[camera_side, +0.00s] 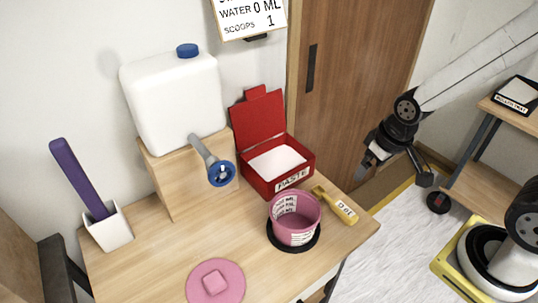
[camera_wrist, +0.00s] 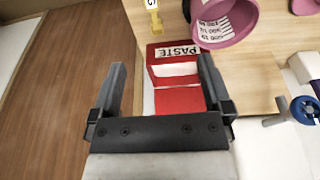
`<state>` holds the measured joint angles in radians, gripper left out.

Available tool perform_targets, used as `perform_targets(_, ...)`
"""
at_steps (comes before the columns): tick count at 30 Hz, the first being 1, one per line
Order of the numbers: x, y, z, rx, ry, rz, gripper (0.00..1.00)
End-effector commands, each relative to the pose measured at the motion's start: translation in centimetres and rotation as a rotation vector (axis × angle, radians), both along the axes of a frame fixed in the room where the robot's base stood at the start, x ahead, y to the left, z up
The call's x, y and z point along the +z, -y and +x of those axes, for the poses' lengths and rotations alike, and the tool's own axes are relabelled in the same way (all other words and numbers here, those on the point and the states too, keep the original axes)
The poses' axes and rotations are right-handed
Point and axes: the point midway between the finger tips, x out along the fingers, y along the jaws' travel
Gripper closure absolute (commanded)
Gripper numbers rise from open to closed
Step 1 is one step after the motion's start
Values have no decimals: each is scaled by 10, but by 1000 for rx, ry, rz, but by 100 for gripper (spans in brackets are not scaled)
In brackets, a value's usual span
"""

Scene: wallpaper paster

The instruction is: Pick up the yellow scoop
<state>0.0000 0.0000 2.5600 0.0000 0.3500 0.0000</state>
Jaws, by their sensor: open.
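The yellow scoop (camera_side: 336,205) lies on the wooden table near its right corner, between the pink pot and the table edge. In the wrist view, part of the scoop (camera_wrist: 153,17) shows at the top edge, and the rest is cut off. My gripper (camera_side: 372,172) is to the right of the scoop, beyond the table edge and above it, apart from it. In the wrist view my gripper (camera_wrist: 162,80) is open with nothing between its fingers. The red paste box shows between the fingers, farther away.
The red paste box (camera_side: 255,177), lid open, stands behind the scoop. The pink pot (camera_side: 295,228) sits on a black disc left of the scoop. A white water tank (camera_side: 175,95) with a tap stands on a wooden block. A pink lid (camera_side: 232,281) lies in front.

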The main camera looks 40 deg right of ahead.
Motion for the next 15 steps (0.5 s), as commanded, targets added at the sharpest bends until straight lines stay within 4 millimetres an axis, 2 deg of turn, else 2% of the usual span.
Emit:
perform_targets(8,-4,4,3,6,7,-9,0)
perform_targets(15,-25,27,16,55,50,-56,0)
